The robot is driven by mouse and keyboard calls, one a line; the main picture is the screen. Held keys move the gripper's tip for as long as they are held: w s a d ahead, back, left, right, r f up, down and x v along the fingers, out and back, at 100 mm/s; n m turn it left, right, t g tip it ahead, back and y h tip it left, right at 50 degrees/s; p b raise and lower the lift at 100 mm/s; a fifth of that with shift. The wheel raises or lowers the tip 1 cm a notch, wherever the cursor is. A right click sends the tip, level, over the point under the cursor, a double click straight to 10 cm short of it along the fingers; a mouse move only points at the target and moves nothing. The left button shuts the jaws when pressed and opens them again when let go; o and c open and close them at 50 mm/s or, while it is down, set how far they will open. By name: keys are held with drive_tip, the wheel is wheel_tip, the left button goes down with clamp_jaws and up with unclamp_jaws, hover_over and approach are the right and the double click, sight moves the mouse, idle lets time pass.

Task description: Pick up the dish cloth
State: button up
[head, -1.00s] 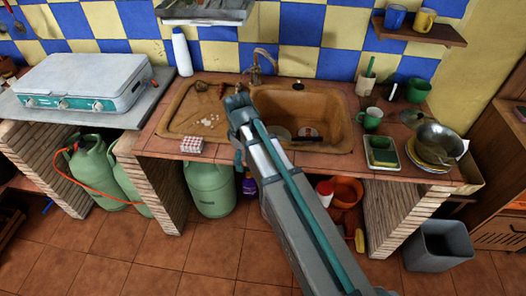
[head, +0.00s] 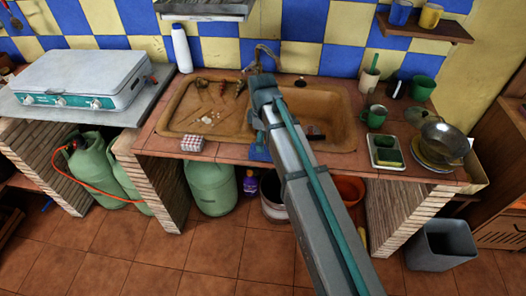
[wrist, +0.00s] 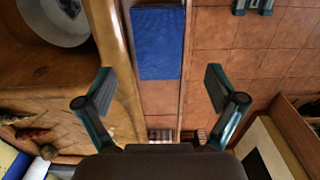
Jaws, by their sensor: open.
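A blue cloth (wrist: 157,43) lies on the front edge of the sink counter, beside the sink's rim. In the head view only a small blue part of the cloth (head: 259,153) shows beside my arm; the rest is hidden. My gripper (wrist: 160,74) is open and empty, with its two fingers wide apart. In the wrist view the cloth lies between and beyond the fingertips, not touching them.
The brown sink (head: 335,103) lies beside my arm. A small red-and-white checked item (head: 192,143) sits on the counter's front edge to the left. A green mug (head: 375,115), a sponge dish (head: 386,150) and a metal pan (head: 443,140) stand to the right.

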drive_tip(key=shift+w+d+f+p, duration=0.1)
drive_tip(key=shift+f+p, duration=1)
drive_tip(key=shift+f, duration=1.55)
drive_tip(key=c, duration=1.1)
drive_tip(key=shift+r, duration=0.1)
drive_tip(key=shift+c, duration=0.2)
drive_tip(key=shift+r+b, duration=0.6)
drive_tip(key=shift+r, duration=0.1)
drive_tip(key=s+d+r+b, duration=0.2)
drive_tip(key=s+r+b, duration=0.2)
drive_tip(key=s+r, duration=0.7)
drive_tip(key=s, duration=0.2)
drive_tip(key=shift+s+d+r+b, duration=0.2)
drive_tip(key=shift+s+d+b, duration=0.1)
drive_tip(key=shift+s+d, duration=0.05)
